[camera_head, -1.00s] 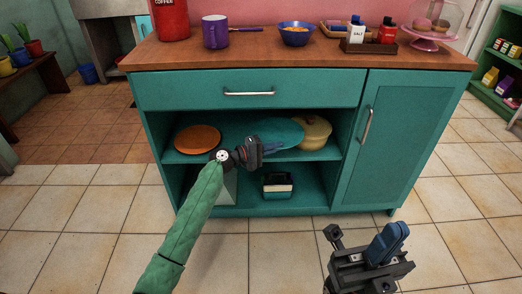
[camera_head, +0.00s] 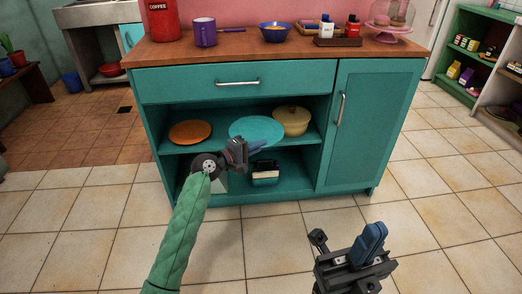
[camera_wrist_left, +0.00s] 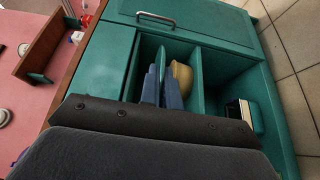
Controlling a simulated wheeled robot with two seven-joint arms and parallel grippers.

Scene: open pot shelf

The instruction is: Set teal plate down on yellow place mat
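The teal plate (camera_head: 257,128) is at the upper shelf opening of the teal cabinet, left of and partly in front of the cream pot. My left gripper (camera_head: 240,152) is at its near edge and appears shut on it. In the left wrist view the plate (camera_wrist_left: 161,62) shows edge-on between the blue fingers (camera_wrist_left: 162,88). My right gripper (camera_head: 369,243) is low in front of the cabinet, away from everything; whether its fingers are closed is unclear. No yellow place mat is in view.
An orange plate (camera_head: 190,132) and the lidded cream pot (camera_head: 291,121) stand on the upper shelf. A dark and white item (camera_head: 265,172) sits on the lower shelf. The wooden countertop (camera_head: 240,50) holds a mug, bowl and condiments. Tiled floor (camera_head: 440,215) is open at right.

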